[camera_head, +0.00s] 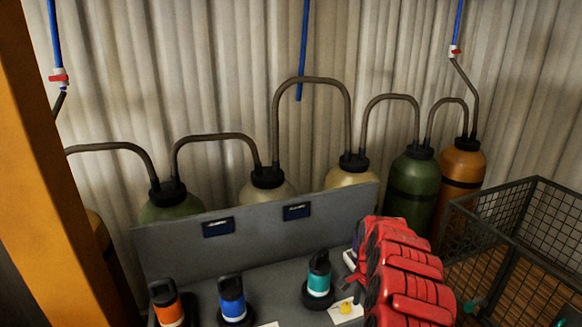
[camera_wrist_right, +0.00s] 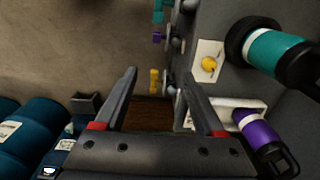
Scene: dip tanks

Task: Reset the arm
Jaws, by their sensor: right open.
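My right gripper (camera_wrist_right: 151,72) shows in the right wrist view with its two dark fingers apart and nothing held between them. In that view a teal bottle (camera_wrist_right: 275,52) is up and right of the fingers, and a purple bottle (camera_wrist_right: 258,132) is right of the right finger, apart from it. In the head view I cannot make out the fingertips. My left gripper is in neither view. The grey bench (camera_head: 180,248) in the head view carries an orange bottle (camera_head: 166,303), a blue bottle (camera_head: 232,298) and the teal bottle (camera_head: 319,275).
Several tanks with curved pipes line the curtain, including a green one (camera_head: 412,185) and an orange one (camera_head: 461,180). A wire crate (camera_head: 515,235) stands at right. An orange post (camera_head: 45,170) fills the left. Teal-blue drums (camera_wrist_right: 30,135) lie at lower left in the wrist view.

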